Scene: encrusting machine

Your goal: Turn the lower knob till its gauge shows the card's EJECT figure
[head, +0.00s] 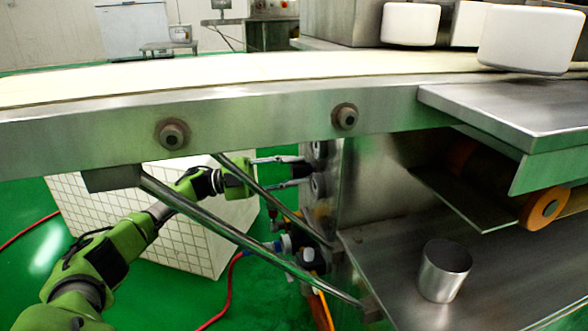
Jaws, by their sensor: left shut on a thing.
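My left gripper (283,172) reaches under the conveyor to the side of the machine. Its fingers are shut on a small dark knob (301,170), mostly hidden between them; I cannot tell from this angle whether it is the lower one. Two round gauges, an upper one (319,150) and a lower one (318,186), show nearly edge-on beside the fingertips. Their faces and needles cannot be read. No card with an EJECT figure can be made out. My right gripper is not in view.
The steel conveyor (250,120) with a pale belt runs above my left arm. Slanted steel struts (240,238) cross in front of it. Valves and hoses (308,255) sit below the gauges. A metal cup (444,270) stands on the lower steel shelf at right.

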